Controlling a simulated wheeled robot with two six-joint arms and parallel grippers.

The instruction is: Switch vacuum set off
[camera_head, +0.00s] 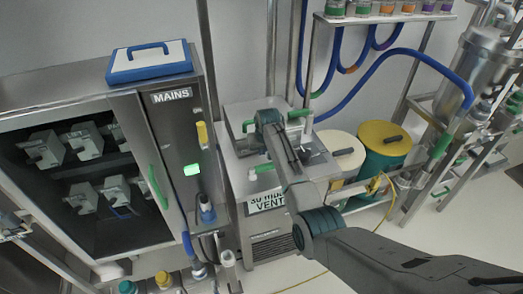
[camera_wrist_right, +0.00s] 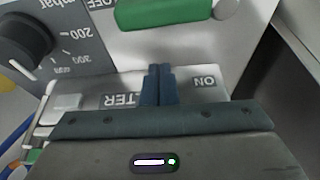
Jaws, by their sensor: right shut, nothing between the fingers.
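The vacuum set (camera_head: 235,180) is a grey metal unit in the middle of the head view, with a label reading "30 mbar" and "VENT" on its front. My right arm reaches over its top from the lower right. In the right wrist view, my right gripper (camera_wrist_right: 157,82) is shut and empty in front of a panel. A green handle (camera_wrist_right: 165,10) lies just beyond the fingertips. The panel shows inverted "ON" and partly cut "OFF" lettering and a dark dial (camera_wrist_right: 22,40) with a scale. I cannot tell whether the fingers touch anything. My left gripper is out of view.
A steel cabinet marked "MAINS" (camera_head: 172,96) stands to the left, with a blue-edged case (camera_head: 150,64) on top. A white drum and a yellow-lidded green drum (camera_head: 383,150) stand to the right. Blue hoses (camera_head: 385,62) hang behind. A yellow cable lies on the floor.

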